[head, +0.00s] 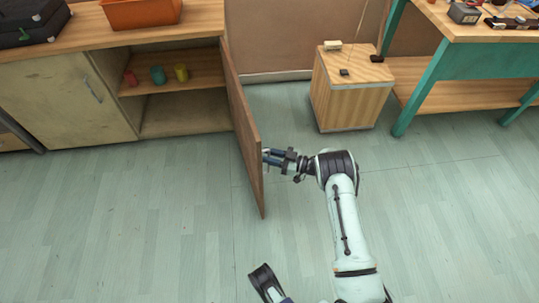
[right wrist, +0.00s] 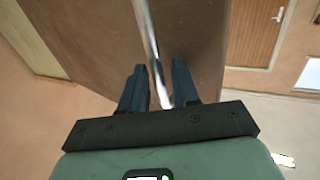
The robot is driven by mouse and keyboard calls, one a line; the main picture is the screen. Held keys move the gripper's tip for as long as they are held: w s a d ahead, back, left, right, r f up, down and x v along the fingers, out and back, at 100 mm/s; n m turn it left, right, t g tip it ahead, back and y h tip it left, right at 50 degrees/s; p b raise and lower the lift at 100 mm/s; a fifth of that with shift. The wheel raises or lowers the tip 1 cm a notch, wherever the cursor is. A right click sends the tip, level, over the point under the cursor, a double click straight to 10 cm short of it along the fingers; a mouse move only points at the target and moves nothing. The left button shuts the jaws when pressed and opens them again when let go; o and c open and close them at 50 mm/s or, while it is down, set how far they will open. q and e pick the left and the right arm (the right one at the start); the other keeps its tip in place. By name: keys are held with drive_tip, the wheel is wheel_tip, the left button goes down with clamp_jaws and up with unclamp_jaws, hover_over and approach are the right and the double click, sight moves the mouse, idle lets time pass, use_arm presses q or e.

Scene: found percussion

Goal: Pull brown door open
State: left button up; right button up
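The brown door (head: 243,125) of the low cabinet stands swung open, its face jutting into the room. My right gripper (head: 267,157) is at the outer face of the door, near its free edge. In the right wrist view a shiny bar handle (right wrist: 147,32) on the brown door (right wrist: 95,35) runs between the two fingers (right wrist: 157,88). The fingers are apart, with a gap visible beside the bar. A dark part of mine shows at the bottom of the head view; whether my left gripper is open there is unclear.
The open cabinet shelf (head: 205,75) holds a red, a teal and a yellow cup. An orange bin (head: 140,14) stands on the cabinet top. A wooden box (head: 350,95) and a teal-legged bench (head: 470,65) stand to the right. The floor in front is clear.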

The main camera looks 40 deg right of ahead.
drive_tip(key=shift+w+r, duration=0.1)
